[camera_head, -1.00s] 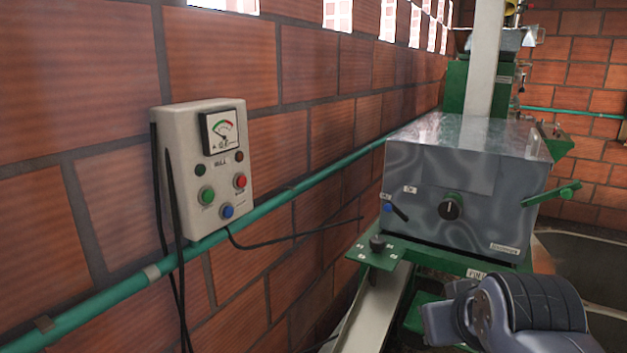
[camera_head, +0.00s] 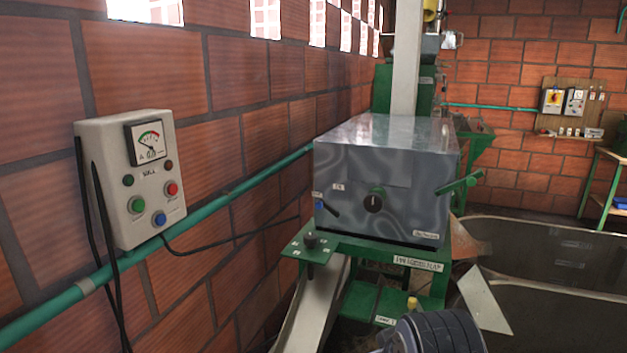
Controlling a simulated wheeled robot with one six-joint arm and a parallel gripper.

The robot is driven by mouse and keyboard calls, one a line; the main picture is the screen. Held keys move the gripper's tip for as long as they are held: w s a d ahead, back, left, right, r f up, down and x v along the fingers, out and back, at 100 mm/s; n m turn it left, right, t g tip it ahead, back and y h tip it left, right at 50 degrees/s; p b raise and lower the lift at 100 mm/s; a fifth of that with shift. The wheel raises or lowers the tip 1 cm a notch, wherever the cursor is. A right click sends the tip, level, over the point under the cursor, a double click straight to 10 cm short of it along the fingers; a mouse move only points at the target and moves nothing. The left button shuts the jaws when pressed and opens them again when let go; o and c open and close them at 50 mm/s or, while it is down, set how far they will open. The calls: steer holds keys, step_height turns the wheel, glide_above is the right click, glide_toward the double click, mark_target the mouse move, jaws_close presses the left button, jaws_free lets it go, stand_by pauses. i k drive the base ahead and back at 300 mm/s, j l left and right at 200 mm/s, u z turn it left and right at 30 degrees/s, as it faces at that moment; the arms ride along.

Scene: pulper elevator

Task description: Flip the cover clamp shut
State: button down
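A shiny metal machine cover (camera_head: 385,165) sits on a green frame in the middle of the head view. A green lever (camera_head: 460,183) sticks out at its right side, tilted up to the right; it may be the cover clamp, but no readable label confirms this. A small black lever with a blue knob (camera_head: 318,196) is at the front left of the cover, beside a black dial with a green top (camera_head: 374,201). My arm shows only as a dark ribbed part at the bottom edge, below and apart from the machine. My gripper's fingers are out of view.
A grey control box (camera_head: 139,180) with a meter and buttons hangs on the left brick wall above a green pipe (camera_head: 232,192). A pale chute (camera_head: 318,305) runs below the machine. A small green plate (camera_head: 314,247) juts out at front left. Dark tanks (camera_head: 540,262) lie at right.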

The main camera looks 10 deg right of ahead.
mark_target(470, 179)
steer(key=k+l+z, duration=0.15)
steer(key=l, duration=0.5)
steer(key=l+z, duration=0.2)
steer(key=l, duration=0.4)
